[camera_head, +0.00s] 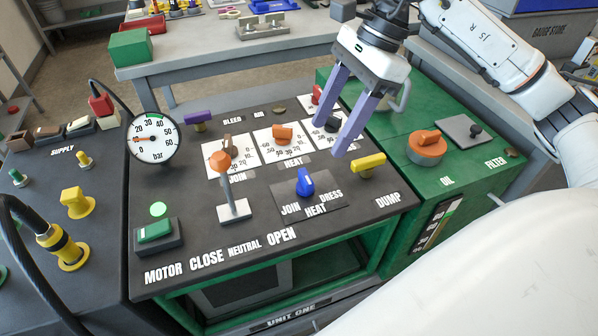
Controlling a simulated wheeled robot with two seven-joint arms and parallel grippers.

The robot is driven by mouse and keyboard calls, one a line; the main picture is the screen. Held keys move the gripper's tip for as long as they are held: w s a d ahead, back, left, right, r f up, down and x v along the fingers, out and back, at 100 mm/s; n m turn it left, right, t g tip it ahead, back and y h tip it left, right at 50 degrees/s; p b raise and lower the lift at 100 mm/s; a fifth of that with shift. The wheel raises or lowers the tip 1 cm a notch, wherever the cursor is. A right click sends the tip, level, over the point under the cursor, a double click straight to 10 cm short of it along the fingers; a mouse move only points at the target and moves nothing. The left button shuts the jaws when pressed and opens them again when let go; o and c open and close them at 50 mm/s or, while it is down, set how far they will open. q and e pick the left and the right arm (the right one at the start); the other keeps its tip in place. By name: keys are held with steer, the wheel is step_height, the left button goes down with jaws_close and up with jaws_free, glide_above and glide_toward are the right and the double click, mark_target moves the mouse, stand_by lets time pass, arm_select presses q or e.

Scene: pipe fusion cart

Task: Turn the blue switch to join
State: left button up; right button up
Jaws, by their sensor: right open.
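The blue switch (305,183) is a knob on a dark plate in the middle of the black control panel (260,240). The labels JOIN, HEAT and DRESS are printed around it, with JOIN at lower left, HEAT below and DRESS at right. Its narrow end points up, toward the far side of the panel; I cannot tell its exact setting. My right gripper (337,118) is above the panel, up and right of the blue switch. Its two purple fingers are spread apart with nothing between them. It partly hides a black knob behind it. My left gripper is not in view.
Dials with an orange knob (283,133) lie behind. A pressure gauge (152,138) rises at left. The green cabinet (440,165) is at right.

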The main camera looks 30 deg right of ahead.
mark_target(307, 175)
steer(key=x, duration=1)
steer(key=shift+a+f, duration=0.2)
steer(key=shift+f, duration=0.15)
steer(key=c, duration=1)
